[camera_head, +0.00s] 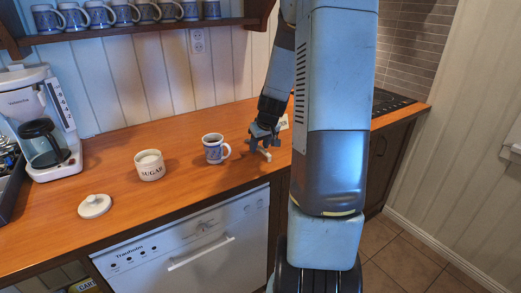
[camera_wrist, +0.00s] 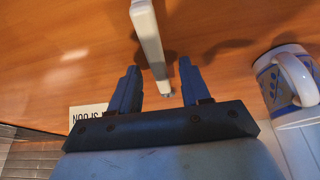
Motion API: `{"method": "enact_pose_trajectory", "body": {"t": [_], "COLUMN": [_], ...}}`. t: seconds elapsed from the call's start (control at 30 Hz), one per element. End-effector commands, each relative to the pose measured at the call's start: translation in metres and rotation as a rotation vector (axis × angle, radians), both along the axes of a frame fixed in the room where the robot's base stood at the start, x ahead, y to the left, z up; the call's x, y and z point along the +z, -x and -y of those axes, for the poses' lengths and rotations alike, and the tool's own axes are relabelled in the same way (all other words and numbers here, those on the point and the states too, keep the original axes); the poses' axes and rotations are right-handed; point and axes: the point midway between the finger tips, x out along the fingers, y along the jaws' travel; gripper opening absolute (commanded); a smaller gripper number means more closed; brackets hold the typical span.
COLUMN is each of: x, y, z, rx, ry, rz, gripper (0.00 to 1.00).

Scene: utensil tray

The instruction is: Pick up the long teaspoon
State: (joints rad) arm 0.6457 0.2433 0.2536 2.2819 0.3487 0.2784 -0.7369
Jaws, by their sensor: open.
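My gripper (camera_head: 262,146) is low over the wooden counter, right of the blue-and-white mug. In the wrist view my gripper's (camera_wrist: 158,70) two dark blue fingers are apart, with a pale, long, narrow piece (camera_wrist: 147,32) between them in the picture. It also shows as a small whitish piece (camera_head: 265,155) under the fingers in the head view. I cannot tell whether this piece is the long teaspoon or a stand for it, nor whether the fingers touch it. No spoon bowl shows clearly near the gripper.
The mug (camera_head: 214,150) stands close by and also shows in the wrist view (camera_wrist: 288,77). A lettered card (camera_wrist: 88,113) lies beside the gripper. Leftward are a sugar jar (camera_head: 150,166), a lid (camera_head: 94,206), a coffee maker (camera_head: 62,118) and a dark utensil tray (camera_head: 15,195).

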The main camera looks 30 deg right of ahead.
Motion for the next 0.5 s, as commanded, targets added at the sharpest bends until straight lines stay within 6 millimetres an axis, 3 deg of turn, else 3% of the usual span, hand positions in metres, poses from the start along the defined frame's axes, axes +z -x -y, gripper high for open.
{"method": "enact_pose_trajectory", "body": {"t": [0.5], "x": [-0.0049], "y": [0.0001], "z": [-0.0004], "rx": [0.000], "ry": [-0.001], "rz": [-0.001], "gripper": [0.47]}}
